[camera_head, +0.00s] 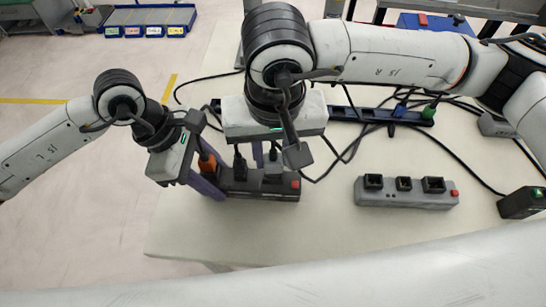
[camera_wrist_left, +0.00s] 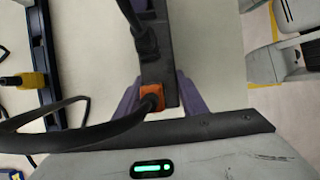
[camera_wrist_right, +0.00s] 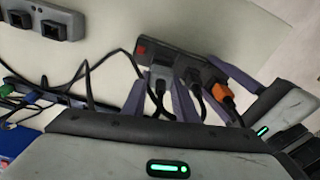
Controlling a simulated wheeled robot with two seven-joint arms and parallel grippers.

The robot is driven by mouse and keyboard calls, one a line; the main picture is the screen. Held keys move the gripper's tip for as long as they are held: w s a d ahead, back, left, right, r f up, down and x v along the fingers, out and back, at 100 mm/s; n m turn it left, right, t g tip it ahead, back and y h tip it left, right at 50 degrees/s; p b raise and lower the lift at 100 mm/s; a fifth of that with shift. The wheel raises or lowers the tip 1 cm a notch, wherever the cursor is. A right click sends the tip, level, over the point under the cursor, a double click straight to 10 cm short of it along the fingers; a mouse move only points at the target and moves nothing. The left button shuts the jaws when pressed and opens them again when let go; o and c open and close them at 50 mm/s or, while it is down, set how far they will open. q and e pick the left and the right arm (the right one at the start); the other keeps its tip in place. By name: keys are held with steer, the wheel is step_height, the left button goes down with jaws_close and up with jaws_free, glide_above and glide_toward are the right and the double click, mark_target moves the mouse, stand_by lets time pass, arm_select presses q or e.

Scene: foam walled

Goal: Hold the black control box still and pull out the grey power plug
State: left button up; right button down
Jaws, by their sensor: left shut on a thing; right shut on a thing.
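The black control box (camera_head: 245,188), a dark strip of sockets with a red switch at its right end, lies on the table. My left gripper (camera_head: 214,180) is shut on its left end, beside the orange plug (camera_head: 207,163); the left wrist view shows the box (camera_wrist_left: 158,72) between the purple fingers. The grey power plug (camera_wrist_right: 160,76) sits at the socket nearest the red switch, with its cable running back between my right gripper's fingers. My right gripper (camera_wrist_right: 160,88) is shut on this plug. Whether it is fully seated cannot be told.
A black plug (camera_wrist_right: 192,76) is in the middle socket. A grey socket strip (camera_head: 405,198) lies to the right, empty. A black box with a green switch (camera_head: 522,202) is at the far right. A long black strip (camera_head: 380,115) and loose cables lie behind. The front table area is clear.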

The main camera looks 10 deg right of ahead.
step_height(320, 180, up, 9)
steer(key=shift+f, duration=0.2)
arm_select(q)
steer(key=o, duration=1.3)
steer(key=v, duration=1.2)
steer(key=shift+r, duration=0.1)
